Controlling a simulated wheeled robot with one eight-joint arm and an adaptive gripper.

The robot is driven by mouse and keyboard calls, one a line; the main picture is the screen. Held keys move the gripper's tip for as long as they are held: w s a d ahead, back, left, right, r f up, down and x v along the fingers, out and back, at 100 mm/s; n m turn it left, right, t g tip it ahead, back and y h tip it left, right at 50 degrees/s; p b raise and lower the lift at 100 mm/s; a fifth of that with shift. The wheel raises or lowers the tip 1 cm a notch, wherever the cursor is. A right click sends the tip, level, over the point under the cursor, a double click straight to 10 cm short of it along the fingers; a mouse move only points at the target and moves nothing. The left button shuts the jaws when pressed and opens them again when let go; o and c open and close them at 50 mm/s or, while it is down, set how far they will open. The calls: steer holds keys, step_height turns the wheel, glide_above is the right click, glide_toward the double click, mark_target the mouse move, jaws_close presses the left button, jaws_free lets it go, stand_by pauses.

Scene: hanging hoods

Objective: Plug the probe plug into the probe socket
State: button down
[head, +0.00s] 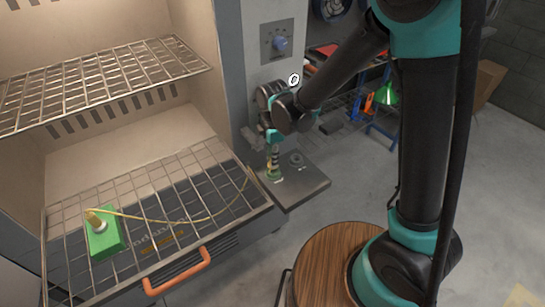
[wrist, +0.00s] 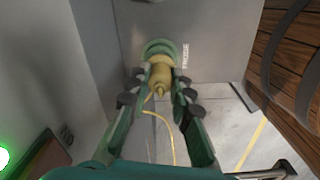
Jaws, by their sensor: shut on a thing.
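My gripper (wrist: 163,85) is shut on the brass-yellow probe plug (wrist: 160,69), which sits between its two fingers. The plug's wide end is at the round green probe socket (wrist: 158,46), beside the printed label PROBE. I cannot tell whether the plug is fully seated or only touching the ring. In the head view my gripper (head: 273,156) points down over the grey ledge (head: 312,184), and its fingers hide most of the plug. A thin yellow cable (head: 175,219) runs from a green block (head: 103,238) across the wire rack toward the ledge.
The open cabinet has an upper wire shelf (head: 105,82) and a lower rack with an orange handle (head: 178,271). A second round fitting (head: 296,159) is on the ledge right of my gripper. A blue knob (head: 280,43) is on the panel above. A wooden round top (head: 325,262) stands in front.

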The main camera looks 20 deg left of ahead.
steer(key=shift+f, duration=1)
steer(key=c, duration=1.3)
jaws_free()
step_height(320, 180, up, 12)
steer(key=shift+f, duration=0.1)
steer(key=w+d+f+m+t, duration=0.1)
steer(key=w+d+m+t, duration=0.15)
steer(key=d+m, duration=1.4)
steer(key=s+d+f+m, duration=0.1)
steer(key=s+d+m, duration=0.1)
steer(key=d, duration=0.4)
steer(key=s+d+f+m+t, duration=0.1)
steer(key=s+d+f+m, duration=0.1)
steer(key=d, duration=0.5)
steer(key=s+d+f+m, duration=0.1)
steer(key=s+d+m, duration=0.1)
steer(key=d+m, duration=0.2)
steer(key=shift+s+d+f+m+t, duration=0.1)
steer(key=shift+s+d+m+t, duration=0.1)
steer(key=shift+d, duration=0.65)
steer(key=shift+s+d+f+m+t, duration=0.1)
steer(key=shift+s+d+t, duration=0.1)
steer(key=shift+d, duration=0.65)
